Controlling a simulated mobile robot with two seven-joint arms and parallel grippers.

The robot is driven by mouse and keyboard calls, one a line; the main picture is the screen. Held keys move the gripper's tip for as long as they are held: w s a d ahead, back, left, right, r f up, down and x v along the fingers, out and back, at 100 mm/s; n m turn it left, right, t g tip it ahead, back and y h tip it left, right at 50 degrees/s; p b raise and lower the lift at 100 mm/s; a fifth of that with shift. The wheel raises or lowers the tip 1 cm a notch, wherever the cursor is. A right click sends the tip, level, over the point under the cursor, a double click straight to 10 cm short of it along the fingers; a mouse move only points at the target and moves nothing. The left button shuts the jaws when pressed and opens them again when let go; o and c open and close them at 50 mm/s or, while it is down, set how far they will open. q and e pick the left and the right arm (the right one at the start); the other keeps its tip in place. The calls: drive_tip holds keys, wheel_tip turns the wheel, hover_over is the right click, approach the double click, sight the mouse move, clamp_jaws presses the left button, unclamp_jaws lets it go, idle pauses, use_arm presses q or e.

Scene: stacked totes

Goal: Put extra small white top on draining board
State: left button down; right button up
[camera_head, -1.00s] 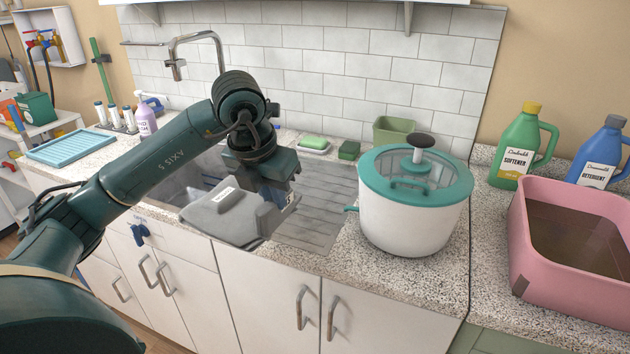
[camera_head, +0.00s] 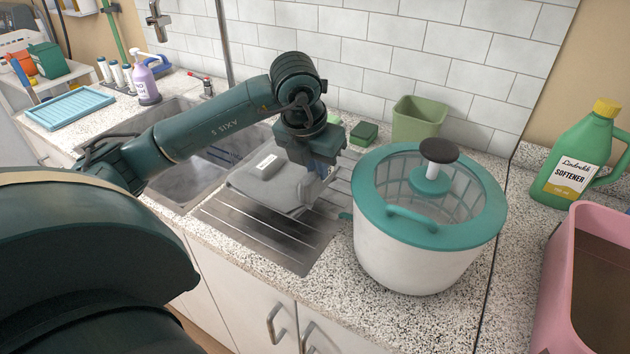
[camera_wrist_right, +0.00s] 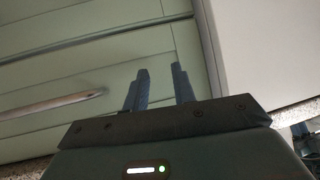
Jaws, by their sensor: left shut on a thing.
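The top (camera_head: 253,184) is a flat, folded light grey garment with a small white label, in the middle of the head view. My left gripper (camera_head: 310,190) points down at its right end and is shut on it. The top is over the ridged metal draining board (camera_head: 262,238), low to it; I cannot tell how much of it touches. The label is too small to read for size. My right gripper (camera_wrist_right: 160,88) shows in the right wrist view, its fingers apart with nothing between them, before green drawer fronts.
The sink (camera_head: 185,180) lies left of the board. A white pot-like spinner (camera_head: 420,255) with teal lid stands close on its right. A green sponge (camera_head: 363,133) and green bin (camera_head: 418,120) are behind. A pink basin (camera_head: 560,270) and softener bottle (camera_head: 580,155) are farther right.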

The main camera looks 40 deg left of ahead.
sight(317, 184)
use_arm(q)
wheel_tip(317, 184, down, 4)
drive_tip(key=shift+f, duration=0.25)
drive_tip(key=shift+w, duration=0.1)
drive_tip(key=c, duration=1.8)
unclamp_jaws()
drive_tip(key=shift+f, duration=0.1)
drive_tip(key=o, duration=0.3)
drive_tip(key=v, duration=1.2)
